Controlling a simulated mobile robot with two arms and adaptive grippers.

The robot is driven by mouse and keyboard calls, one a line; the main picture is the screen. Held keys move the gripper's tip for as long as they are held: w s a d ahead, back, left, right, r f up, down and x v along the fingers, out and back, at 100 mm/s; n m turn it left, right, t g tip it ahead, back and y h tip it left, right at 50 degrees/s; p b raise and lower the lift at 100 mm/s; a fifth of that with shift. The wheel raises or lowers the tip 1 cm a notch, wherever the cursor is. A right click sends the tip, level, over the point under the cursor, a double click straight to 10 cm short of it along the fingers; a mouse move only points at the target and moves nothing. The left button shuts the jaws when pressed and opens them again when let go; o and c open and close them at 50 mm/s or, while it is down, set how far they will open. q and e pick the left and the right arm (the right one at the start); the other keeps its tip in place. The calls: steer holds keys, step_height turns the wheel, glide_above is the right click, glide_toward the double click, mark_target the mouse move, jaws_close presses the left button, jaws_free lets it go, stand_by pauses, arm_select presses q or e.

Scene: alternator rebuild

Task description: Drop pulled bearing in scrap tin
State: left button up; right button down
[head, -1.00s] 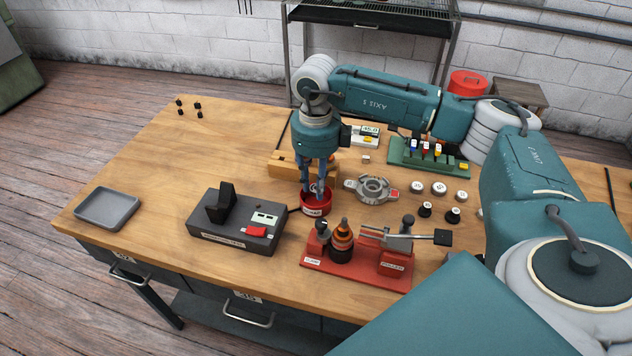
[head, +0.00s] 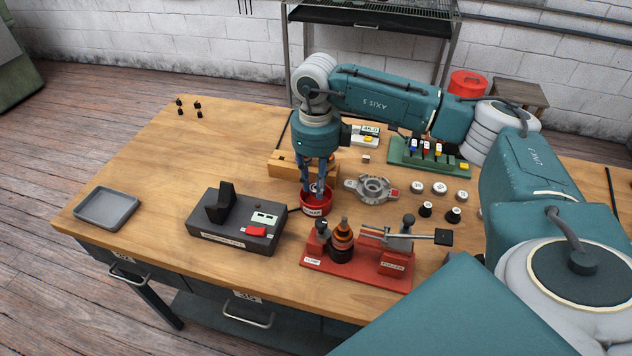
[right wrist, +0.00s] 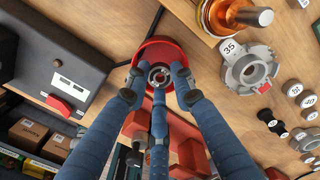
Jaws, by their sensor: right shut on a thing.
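The red scrap tin (head: 313,209) stands on the wooden bench, left of the middle of the red fixture's back edge; it also shows in the right wrist view (right wrist: 160,50). My right gripper (head: 314,190) points straight down into the tin's mouth. Its blue fingers are shut on the small ring-shaped bearing (right wrist: 158,75), which sits between the fingertips within the tin's rim. Whether the bearing touches the tin's floor I cannot tell. My left gripper is not in view.
A grey tester box (head: 237,220) stands left of the tin, and a red puller fixture (head: 358,262) stands in front. A grey housing (head: 374,188) lies to the right, a wooden block (head: 285,168) behind.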

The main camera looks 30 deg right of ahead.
steer(key=shift+f+b, duration=0.5)
steer(key=shift+b, duration=0.15)
stand_by(1.5)
steer(key=c, duration=1.4)
jaws_free()
steer(key=c, duration=0.4)
steer(key=shift+r, duration=0.15)
steer(key=shift+r+p, duration=2.55)
steer(key=shift+r, duration=1.35)
